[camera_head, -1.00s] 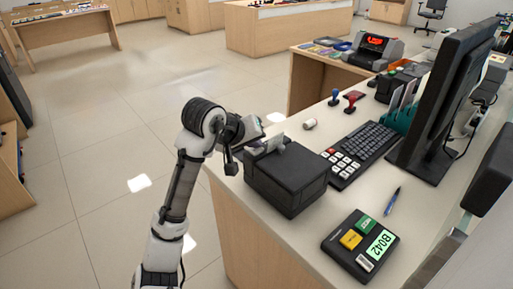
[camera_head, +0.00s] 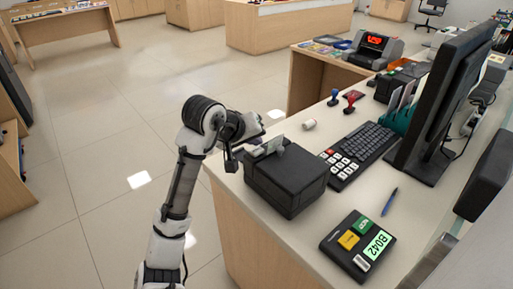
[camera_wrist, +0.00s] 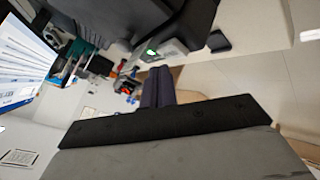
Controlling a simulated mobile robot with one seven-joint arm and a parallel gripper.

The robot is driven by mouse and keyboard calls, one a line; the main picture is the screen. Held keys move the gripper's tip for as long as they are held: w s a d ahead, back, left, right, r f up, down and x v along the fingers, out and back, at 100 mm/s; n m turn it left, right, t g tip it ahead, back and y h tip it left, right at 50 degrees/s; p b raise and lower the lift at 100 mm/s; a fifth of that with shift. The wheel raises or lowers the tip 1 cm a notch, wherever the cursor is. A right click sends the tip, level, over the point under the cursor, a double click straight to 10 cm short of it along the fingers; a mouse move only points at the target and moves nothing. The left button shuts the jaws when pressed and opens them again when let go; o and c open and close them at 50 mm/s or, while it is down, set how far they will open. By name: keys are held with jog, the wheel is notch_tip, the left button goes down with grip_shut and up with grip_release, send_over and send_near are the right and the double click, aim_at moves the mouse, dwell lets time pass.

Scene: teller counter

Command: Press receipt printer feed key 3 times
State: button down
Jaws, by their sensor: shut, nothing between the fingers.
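The black receipt printer (camera_head: 285,178) stands on the near left edge of the counter, with a pale paper slip (camera_head: 268,148) at its top. My gripper (camera_head: 262,140) is at the printer's far left side, close to its top; its fingertips are hard to make out there. In the wrist view the gripper's dark fingers (camera_wrist: 158,86) are together and empty, just below the printer's dark body (camera_wrist: 130,20). A grey panel (camera_wrist: 170,50) with a small green light lies near the fingertips. I cannot tell whether they touch it, and the feed key is not clearly identifiable.
A keypad (camera_head: 345,168) and keyboard (camera_head: 370,142) lie right of the printer, before a monitor (camera_head: 450,90). A ticket terminal (camera_head: 335,245) showing B042 and a blue pen (camera_head: 390,202) lie nearer. Open floor (camera_head: 100,190) is left of the counter.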

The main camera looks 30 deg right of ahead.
aim_at(254, 152)
notch_tip(254, 152, up, 5)
jog(key=p, duration=0.5)
jog(key=shift+r, duration=0.15)
dwell(2.4)
